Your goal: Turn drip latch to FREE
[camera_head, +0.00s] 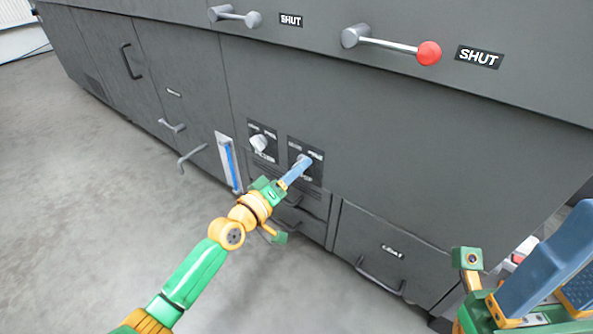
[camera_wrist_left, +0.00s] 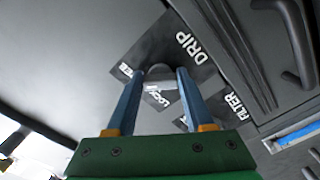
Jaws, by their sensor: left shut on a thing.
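The drip latch is a small grey knob (camera_wrist_left: 159,71) on a dark plate (camera_head: 316,174) low on the grey machine's front. My left gripper (camera_head: 303,163) reaches it, and in the left wrist view its two blue fingers (camera_wrist_left: 157,80) are shut on the knob from both sides. The DRIP label (camera_wrist_left: 193,46) and LOCK label (camera_wrist_left: 157,97) are legible there; another small label (camera_wrist_left: 125,69) is too small to read. The fingers hide much of the plate in the head view. My right gripper (camera_head: 560,277) is at the lower right, away from the machine's latches; its finger gap is unclear.
A similar filter knob (camera_head: 259,142) sits just left of the drip plate. A blue-striped gauge (camera_head: 230,163) is further left. Handles protrude below and left. A red-balled lever (camera_head: 428,53) and a grey lever (camera_head: 252,19), each beside a SHUT label, are above. The floor (camera_head: 100,200) is clear.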

